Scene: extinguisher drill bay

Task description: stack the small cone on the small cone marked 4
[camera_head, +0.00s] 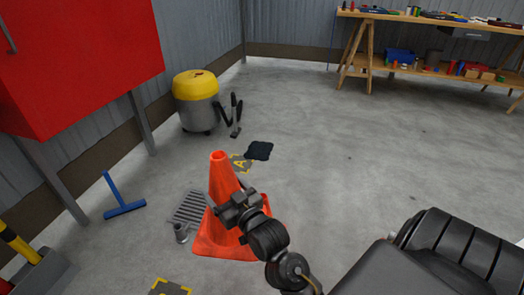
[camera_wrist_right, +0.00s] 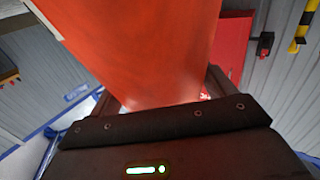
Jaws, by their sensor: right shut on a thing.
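An orange cone (camera_head: 220,178) with a square base (camera_head: 212,245) shows in the head view, upright and slightly tilted, left of centre. My right gripper (camera_head: 238,205) is shut on the cone's body, reaching it from the right side. In the right wrist view the orange cone (camera_wrist_right: 140,50) fills the middle between the jaws. I cannot tell whether its base touches the floor. Only one cone shows, and no 4 is seen on it; anything under or behind it is hidden. My left gripper is not in view.
A yellow-edged floor mark (camera_head: 240,163) and a dark cloth-like patch (camera_head: 259,151) lie beyond the cone. Another floor mark (camera_head: 170,287) is nearer. A yellow-topped vacuum (camera_head: 196,100) stands behind. The floor to the right is clear.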

